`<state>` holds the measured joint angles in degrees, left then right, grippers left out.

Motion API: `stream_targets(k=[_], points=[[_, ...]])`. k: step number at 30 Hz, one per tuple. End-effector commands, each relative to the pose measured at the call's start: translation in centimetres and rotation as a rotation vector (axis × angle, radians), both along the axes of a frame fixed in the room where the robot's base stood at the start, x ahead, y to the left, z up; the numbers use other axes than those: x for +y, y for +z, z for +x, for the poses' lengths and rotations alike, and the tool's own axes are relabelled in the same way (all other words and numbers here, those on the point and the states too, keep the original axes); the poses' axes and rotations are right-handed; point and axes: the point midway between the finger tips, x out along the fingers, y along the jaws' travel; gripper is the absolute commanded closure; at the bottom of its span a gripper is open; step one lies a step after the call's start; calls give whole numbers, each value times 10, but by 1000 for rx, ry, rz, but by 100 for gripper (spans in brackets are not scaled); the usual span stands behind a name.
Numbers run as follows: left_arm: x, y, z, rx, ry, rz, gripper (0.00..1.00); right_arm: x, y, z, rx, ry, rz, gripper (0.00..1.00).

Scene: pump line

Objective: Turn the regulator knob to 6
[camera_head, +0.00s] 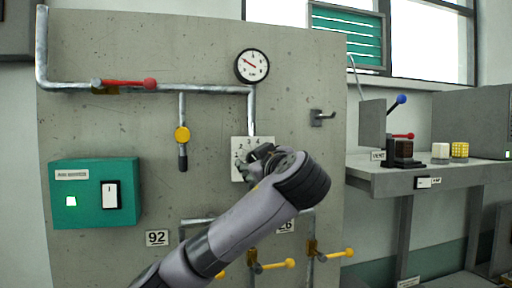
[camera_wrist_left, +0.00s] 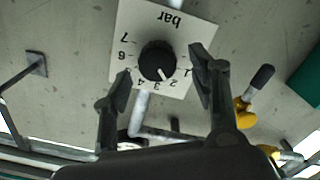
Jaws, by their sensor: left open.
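The regulator's white dial plate (camera_head: 238,146) is on the concrete panel, partly covered by my left gripper (camera_head: 253,163) in the head view. The left wrist view shows the plate (camera_wrist_left: 185,30) upside down, with "bar" and a ring of numbers. The round black knob (camera_wrist_left: 155,59) is in its middle. Its white pointer mark appears near 2. My left gripper (camera_wrist_left: 161,65) is open, one finger on each side of the knob, with gaps to it. The knob is hidden in the head view. My right gripper is not in view.
A pressure gauge (camera_head: 252,66) and pipe are above the plate. A red-handled valve (camera_head: 130,83) and green switch box (camera_head: 96,192) are at left. Yellow-handled valves (camera_head: 277,264) are below. A hook (camera_head: 321,118) and grey bench (camera_head: 420,176) are at right.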

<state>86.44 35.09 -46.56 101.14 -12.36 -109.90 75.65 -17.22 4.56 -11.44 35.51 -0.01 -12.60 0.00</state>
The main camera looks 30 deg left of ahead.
Motion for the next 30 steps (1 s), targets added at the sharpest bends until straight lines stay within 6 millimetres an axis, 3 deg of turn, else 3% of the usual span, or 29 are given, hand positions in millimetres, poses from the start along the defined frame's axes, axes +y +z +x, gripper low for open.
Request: stream_targets(k=[6,16,30], points=[[16,1,14,1,0,1,46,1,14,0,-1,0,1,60],[18,-1,16,-1,-2,1,46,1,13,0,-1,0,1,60],[17,0,16,-1,-2,1,77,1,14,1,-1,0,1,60]])
